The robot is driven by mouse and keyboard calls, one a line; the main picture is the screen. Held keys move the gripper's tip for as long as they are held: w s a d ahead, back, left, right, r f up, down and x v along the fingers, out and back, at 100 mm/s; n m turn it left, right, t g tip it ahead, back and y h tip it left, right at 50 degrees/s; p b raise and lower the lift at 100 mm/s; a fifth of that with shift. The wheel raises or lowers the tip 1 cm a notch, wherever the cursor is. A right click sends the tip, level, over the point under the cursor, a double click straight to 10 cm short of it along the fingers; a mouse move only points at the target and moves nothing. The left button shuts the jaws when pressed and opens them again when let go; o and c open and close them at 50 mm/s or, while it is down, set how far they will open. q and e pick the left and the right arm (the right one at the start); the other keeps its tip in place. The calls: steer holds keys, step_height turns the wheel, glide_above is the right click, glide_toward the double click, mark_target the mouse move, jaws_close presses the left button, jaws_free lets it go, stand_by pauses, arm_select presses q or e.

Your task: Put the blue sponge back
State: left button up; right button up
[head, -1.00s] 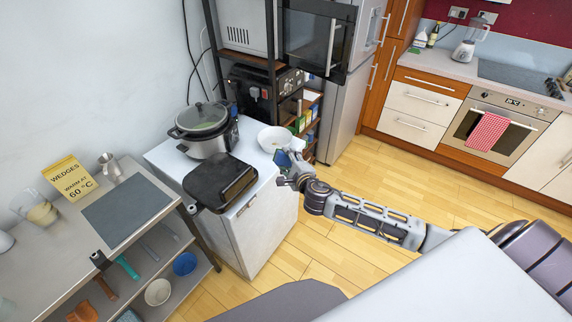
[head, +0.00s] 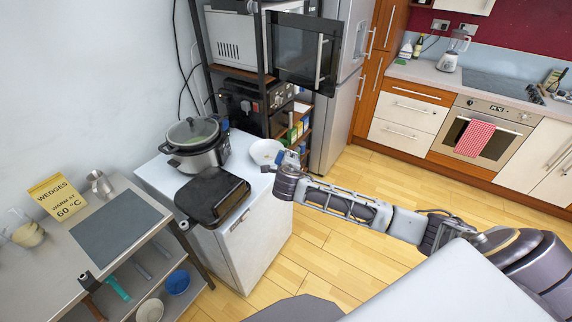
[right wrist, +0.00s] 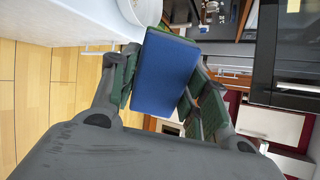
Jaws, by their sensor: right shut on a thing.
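The blue sponge (right wrist: 165,72) is held between the green-padded fingers of my right gripper (right wrist: 163,92), which is shut on it. In the head view my right gripper (head: 290,162) is at the right edge of the white cabinet top, just right of the white bowl (head: 265,153). The sponge is small and mostly hidden there. In the right wrist view the rim of the bowl (right wrist: 140,12) shows just beyond the sponge; I cannot tell whether they touch. My left gripper is not in view.
The white cabinet (head: 240,240) also bears a slow cooker (head: 194,145) and a black grill (head: 212,196). Behind stands a shelf rack with an open-doored microwave (head: 302,50). A steel table (head: 60,275) is at left. The floor at right is clear.

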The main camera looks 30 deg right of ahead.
steer(key=shift+w+d+f+m+g+h, duration=0.15)
steer(key=shift+m+g+h, duration=0.1)
steer(key=shift+m+g, duration=0.3)
steer(key=shift+w+d+r+m+g+h, duration=0.1)
steer(key=shift+d+m+g+h, duration=0.15)
steer(key=shift+m+g, duration=0.3)
steer(key=shift+w+d+f+m+g+h, duration=0.15)
steer(key=shift+m+g+h, duration=0.15)
steer(key=shift+m+g, duration=0.25)
steer(key=m+g, duration=0.4)
steer(key=shift+a+f+h, duration=0.15)
steer(key=shift+f+h, duration=0.1)
steer(key=shift+h, duration=0.05)
steer(key=m+g, duration=0.2)
steer(key=a+m+g, duration=0.1)
steer(key=m, duration=0.1)
steer(key=shift+s+f+y, duration=0.35)
steer(key=shift+s+y, duration=0.05)
steer(key=s+a+r+m+y, duration=0.2)
steer(key=s+a+m+y, duration=0.1)
steer(key=s+m, duration=0.2)
steer(key=s+a+r+m+y, duration=0.3)
steer(key=s+a+m+y, duration=0.1)
steer(key=s+m, duration=0.1)
steer(key=shift+s+r+g, duration=0.35)
steer(key=shift+s+g, duration=0.1)
steer(key=shift+s, duration=0.3)
steer(key=shift+m, duration=0.25)
